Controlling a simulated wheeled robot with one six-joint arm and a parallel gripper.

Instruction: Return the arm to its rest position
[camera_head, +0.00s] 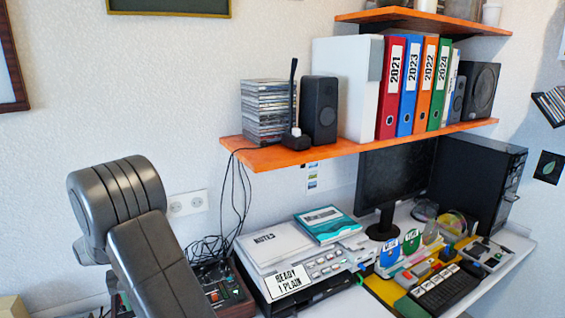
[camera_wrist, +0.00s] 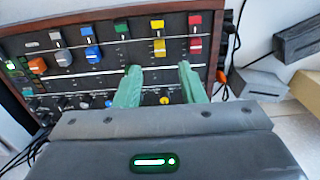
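My gripper (camera_wrist: 158,68) shows in the wrist view with its two green fingers apart and nothing between them. Behind the fingertips is a control panel (camera_wrist: 60,45) with coloured sliders and knobs in a brown frame. I cannot tell how far the fingertips are from it. In the head view my grey arm is bent at the lower left, and my gripper is hidden. Part of a similar panel (camera_head: 228,290) shows beside the arm there.
An orange shelf (camera_head: 270,155) with discs (camera_head: 268,110), a speaker (camera_head: 319,108) and binders hangs above the desk. A printer (camera_head: 315,270), monitor (camera_head: 395,180) and computer tower (camera_head: 478,180) stand on the desk. Black cables (camera_head: 238,195) hang near my arm.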

